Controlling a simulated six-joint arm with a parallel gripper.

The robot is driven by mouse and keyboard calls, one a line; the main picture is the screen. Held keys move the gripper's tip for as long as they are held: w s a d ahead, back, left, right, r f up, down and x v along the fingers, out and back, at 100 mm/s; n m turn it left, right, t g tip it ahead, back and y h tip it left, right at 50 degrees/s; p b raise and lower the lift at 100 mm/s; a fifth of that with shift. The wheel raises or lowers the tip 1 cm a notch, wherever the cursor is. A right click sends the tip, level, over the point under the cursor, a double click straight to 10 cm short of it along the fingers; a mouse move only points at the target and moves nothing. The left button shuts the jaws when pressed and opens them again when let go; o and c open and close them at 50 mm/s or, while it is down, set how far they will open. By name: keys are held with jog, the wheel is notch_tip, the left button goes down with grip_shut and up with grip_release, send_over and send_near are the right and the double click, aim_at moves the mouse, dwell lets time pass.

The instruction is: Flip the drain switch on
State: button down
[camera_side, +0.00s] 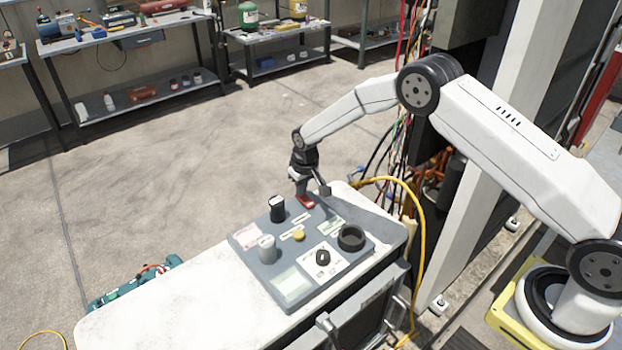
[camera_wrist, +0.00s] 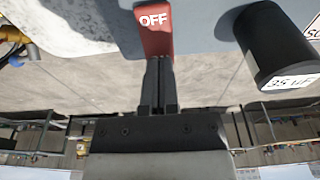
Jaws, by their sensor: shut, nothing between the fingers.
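A red switch (camera_wrist: 154,30) marked "OFF" shows at the top middle of the wrist view, upright in that picture. In the side view the red switch (camera_side: 306,202) sits at the back edge of a grey panel (camera_side: 262,284). My gripper (camera_wrist: 158,60) is shut and empty, with its fingertips right at the lower end of the switch; I cannot tell whether they touch it. In the side view my gripper (camera_side: 301,188) is just above and behind the switch, pointing down. The arm hides part of the panel's back edge.
A black cylinder (camera_wrist: 272,45) stands close to the right of the switch in the wrist view; it also shows in the side view (camera_side: 277,209). A white cylinder (camera_side: 267,249), yellow button (camera_side: 298,235), black knob (camera_side: 322,257) and black ring (camera_side: 351,238) share the panel. A yellow hose (camera_side: 420,220) hangs at right.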

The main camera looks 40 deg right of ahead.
aim_at(304, 197)
jog(key=shift+f, duration=0.35)
dwell(0.4)
jog(key=shift+r, duration=3.55)
jog(key=shift+r, duration=0.1)
jog(key=s+r, duration=0.3)
jog(key=s, duration=0.7)
jog(key=s+d+r, duration=0.1)
jog(key=s+r, duration=0.2)
jog(key=s, duration=0.7)
jog(key=s+d+r, duration=0.1)
jog(key=s+r, duration=0.2)
jog(key=s, duration=0.8)
jog(key=shift+d+t, duration=0.25)
jog(key=shift+t, duration=0.15)
